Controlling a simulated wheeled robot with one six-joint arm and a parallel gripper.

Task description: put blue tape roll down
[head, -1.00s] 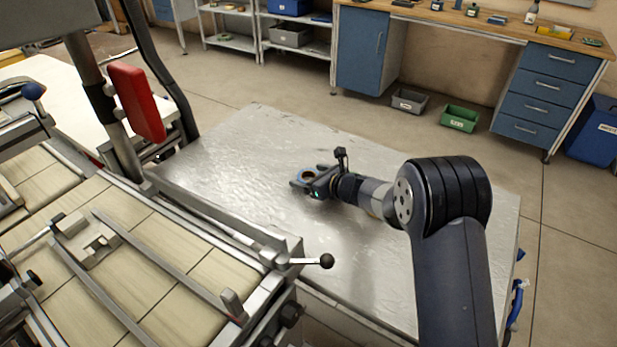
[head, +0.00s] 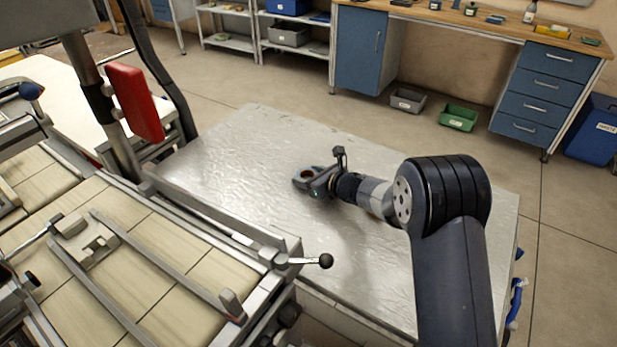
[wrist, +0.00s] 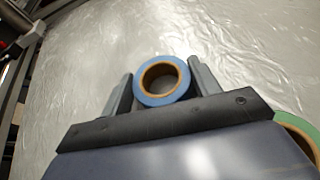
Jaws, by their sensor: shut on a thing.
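The blue tape roll (wrist: 185,84), with a brown cardboard core, sits between the two fingers of my gripper (wrist: 160,85) in the wrist view. My gripper is shut on it. In the head view my gripper (head: 309,184) is low over the middle of the shiny metal table (head: 250,135), with the roll (head: 303,176) at its tip. I cannot tell whether the roll touches the table top. Part of a green tape roll (wrist: 298,137) shows at the lower right of the wrist view, partly hidden by my gripper.
A machine with a tiled bed (head: 140,270) and a black-knobbed lever (head: 325,261) stands along the table's left side. The table top around my gripper is mostly bare. A grey bin (head: 407,100) and a green bin (head: 458,117) are on the floor beyond.

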